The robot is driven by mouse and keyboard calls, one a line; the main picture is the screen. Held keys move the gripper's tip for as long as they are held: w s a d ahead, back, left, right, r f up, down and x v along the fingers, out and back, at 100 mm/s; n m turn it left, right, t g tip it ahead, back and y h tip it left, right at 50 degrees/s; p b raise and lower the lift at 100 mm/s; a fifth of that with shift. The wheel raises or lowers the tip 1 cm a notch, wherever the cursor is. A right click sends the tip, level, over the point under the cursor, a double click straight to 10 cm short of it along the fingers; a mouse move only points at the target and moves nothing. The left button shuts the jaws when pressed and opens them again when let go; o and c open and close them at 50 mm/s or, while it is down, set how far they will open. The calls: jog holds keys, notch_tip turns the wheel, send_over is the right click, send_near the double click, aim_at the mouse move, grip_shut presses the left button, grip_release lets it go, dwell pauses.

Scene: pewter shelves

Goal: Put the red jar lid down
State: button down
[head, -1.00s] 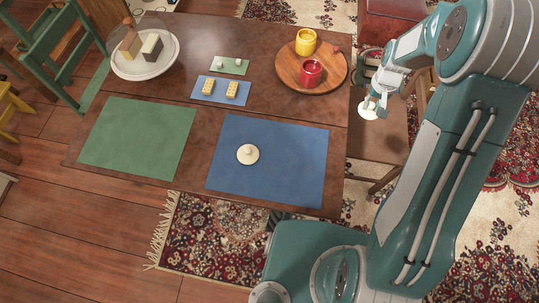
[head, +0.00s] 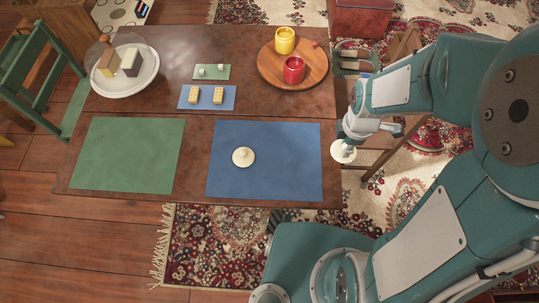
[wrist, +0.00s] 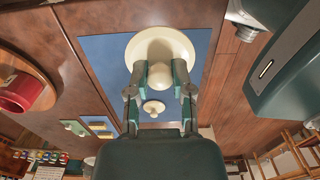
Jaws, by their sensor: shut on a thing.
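My gripper (head: 346,136) is shut on the knob of a cream, round jar lid (head: 343,154). In the wrist view, the fingertips (wrist: 160,76) pinch that knob and the lid's wide disc (wrist: 140,48) spreads beyond them. In the head view the held lid appears at the table's right edge, right of the blue mat (head: 290,180); its height is hard to tell. A second cream lid (head: 243,157) lies knob up on the blue mat, apart from my gripper. The red jar (head: 293,70) stands lidless on a round wooden tray (head: 272,73).
A yellow jar (head: 284,40) shares the tray. A green mat (head: 127,155) lies left and is bare. A white plate (head: 125,83) with two blocks stands back left. The blue mat's right half is clear.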

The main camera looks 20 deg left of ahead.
jog(key=a+f, duration=0.4)
jog(key=a, duration=0.5)
send_over(288, 159)
notch_tip(288, 159, down, 6)
jog(key=shift+r, duration=0.1)
jog(key=shift+w+f, duration=0.1)
jog(key=shift+f, duration=1.5)
jog(key=c, duration=0.5)
grip_release()
